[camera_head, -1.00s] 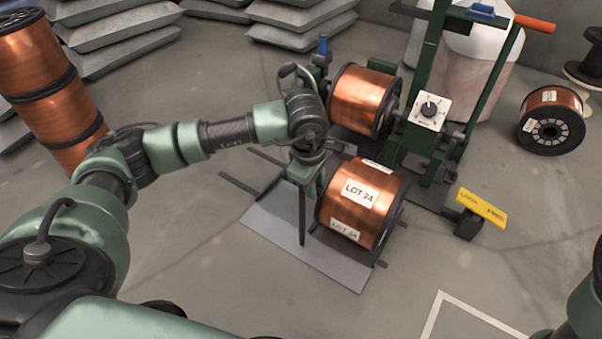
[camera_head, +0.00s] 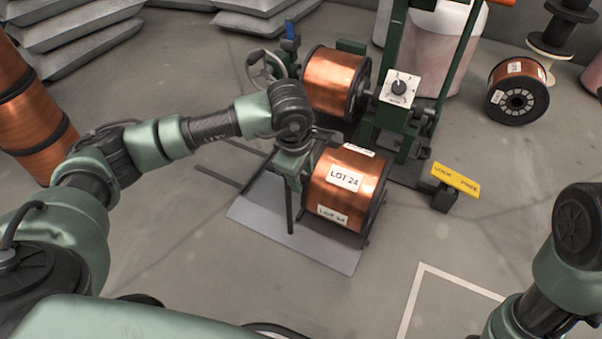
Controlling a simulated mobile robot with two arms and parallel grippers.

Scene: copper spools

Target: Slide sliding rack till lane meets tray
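A copper spool labelled LOT 24 (camera_head: 344,180) lies on its side over a flat grey plate (camera_head: 325,255) near the floor. Dark parallel rails (camera_head: 217,178) stick out to the left of this plate. A second copper spool (camera_head: 332,80) sits behind, beside the green stand (camera_head: 402,120) with a dial. I cannot tell which part is the lane or the tray. My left gripper (camera_head: 291,190) is at the left end of the LOT 24 spool, above the plate, with a dark bar pointing down. Its fingers are not clear. My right arm shows at the right edge; its gripper is out of view.
A yellow sign (camera_head: 456,179) stands on a dark block right of the stand. Another spool (camera_head: 518,91) lies on the floor at the far right. Stacked copper spools (camera_head: 30,115) and grey sacks (camera_head: 75,40) stand at the left. The front floor, with a white taped corner, is clear.

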